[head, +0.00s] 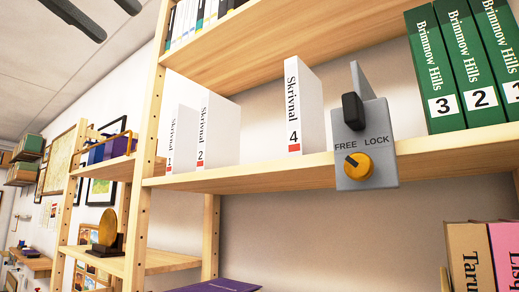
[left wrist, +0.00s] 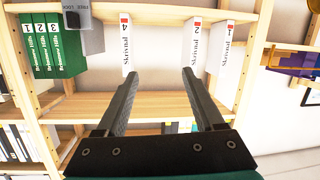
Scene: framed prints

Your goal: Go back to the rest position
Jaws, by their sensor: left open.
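My left gripper (head: 119,24) shows at the top left of the head view as two dark fingers, cut off by the top edge. In the left wrist view my left gripper (left wrist: 159,72) is open, with nothing between its fingers. That view shows the shelf upside down, with the fingers in front of it. White Skrivnal volumes 1 (head: 181,140), 2 (head: 219,130) and 4 (head: 305,105) stand upright on the middle shelf (head: 240,178), with a gap between 2 and 4. My right gripper is in neither view.
A grey FREE/LOCK plate (head: 380,120) with a yellow knob (head: 358,165) is at the shelf front. Green Brimmow Hills volumes (head: 468,70) stand to its right. Several books fill the shelf above. A purple book (head: 215,286) lies below. Another shelf unit holds a gold disc (head: 107,228).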

